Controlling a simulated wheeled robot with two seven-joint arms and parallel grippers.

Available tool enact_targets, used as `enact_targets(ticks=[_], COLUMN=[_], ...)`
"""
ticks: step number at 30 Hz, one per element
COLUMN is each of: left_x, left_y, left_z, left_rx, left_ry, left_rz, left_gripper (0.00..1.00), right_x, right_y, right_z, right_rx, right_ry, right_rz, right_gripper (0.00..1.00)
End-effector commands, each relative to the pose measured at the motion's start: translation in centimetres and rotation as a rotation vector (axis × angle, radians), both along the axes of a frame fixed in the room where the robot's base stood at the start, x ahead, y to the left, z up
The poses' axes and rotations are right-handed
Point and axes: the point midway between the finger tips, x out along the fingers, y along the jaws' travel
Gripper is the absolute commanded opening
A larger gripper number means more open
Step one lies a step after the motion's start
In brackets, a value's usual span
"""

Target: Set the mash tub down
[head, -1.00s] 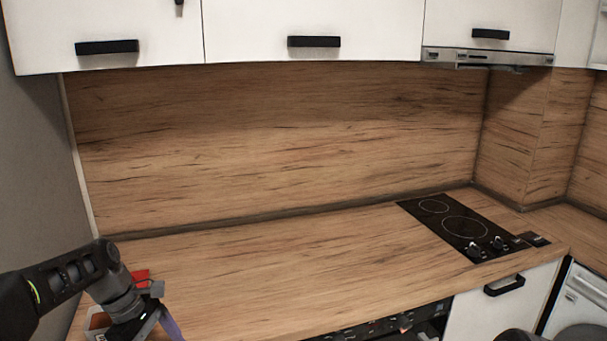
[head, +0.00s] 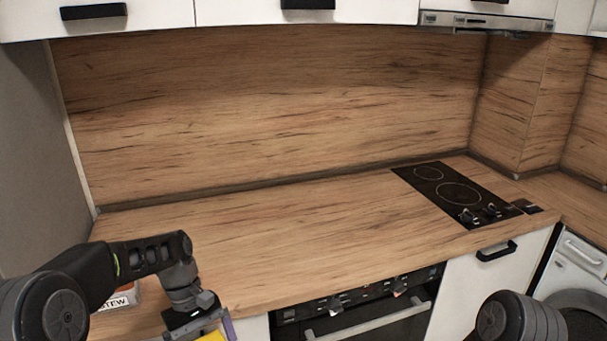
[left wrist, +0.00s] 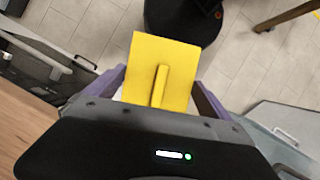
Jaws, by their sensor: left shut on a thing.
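A tub with a flat, square yellow top and a raised rib (left wrist: 176,60) is between the purple fingers of my left gripper (left wrist: 160,92) in the left wrist view. I take it for the mash tub; no label on it shows. My left gripper is shut on it. In the head view only a yellow corner of the tub (head: 212,337) shows at the bottom edge, beside a purple finger. The tub is in front of the counter's front edge, with floor in view beyond it. Its lower part is hidden. My right gripper is out of view.
A tub labelled "STEW" (head: 118,301) stands on the wooden counter (head: 270,240) at the left, partly behind my left arm. The counter's middle is clear. A black hob (head: 455,192) is at the right, an oven (head: 360,318) below the front edge.

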Motion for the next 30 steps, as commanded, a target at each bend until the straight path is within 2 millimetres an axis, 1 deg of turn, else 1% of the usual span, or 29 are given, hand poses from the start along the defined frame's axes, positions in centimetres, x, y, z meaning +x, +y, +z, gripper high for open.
enact_targets(ticks=[1,3,5,30], left_x=[0.08,0.12,0.08,0.07], left_y=[-0.04,-0.01,0.04,0.05], left_z=[0.0,0.07,0.09,0.11], left_rx=[0.001,-0.001,-0.002,-0.002], left_ry=[0.0,0.0,0.002,0.002], left_rz=[-0.064,-0.131,-0.157,-0.155], left_gripper=[0.21,0.21,0.21,0.21], right_x=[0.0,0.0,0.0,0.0], right_y=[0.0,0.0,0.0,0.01], right_z=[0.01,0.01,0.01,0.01], right_rx=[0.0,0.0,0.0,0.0], right_ry=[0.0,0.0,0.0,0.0], right_rz=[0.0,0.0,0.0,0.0], right_gripper=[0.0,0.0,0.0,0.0])
